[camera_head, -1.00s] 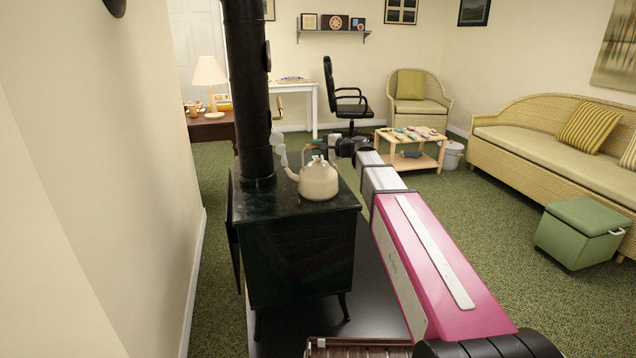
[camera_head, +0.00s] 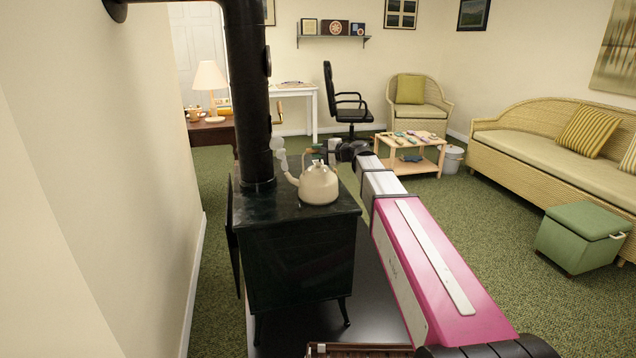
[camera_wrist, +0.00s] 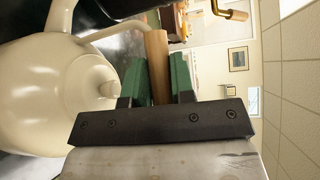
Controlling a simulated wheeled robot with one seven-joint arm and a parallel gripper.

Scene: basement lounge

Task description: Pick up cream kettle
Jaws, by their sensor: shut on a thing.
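The cream kettle (camera_head: 319,187) appears upright on the dark stove top (camera_head: 265,212), right of the black pipe. No clear gap shows beneath it. My gripper (camera_head: 322,150) reaches in from the right at the top of the kettle. In the wrist view, the kettle's rounded body and lid (camera_wrist: 50,90) fill the left side. My gripper's green finger pads (camera_wrist: 158,75) are on both sides of the wooden handle (camera_wrist: 158,62), shut on it. Part of the handle is hidden by my gripper in the head view.
The black stovepipe (camera_head: 250,110) rises close left of the kettle. A pale object (camera_head: 278,148) stands behind the spout. A low wooden table (camera_head: 428,150) with small items is beyond. Green carpet is open to the right, before the wicker sofa (camera_head: 540,148) and green stool (camera_head: 578,238).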

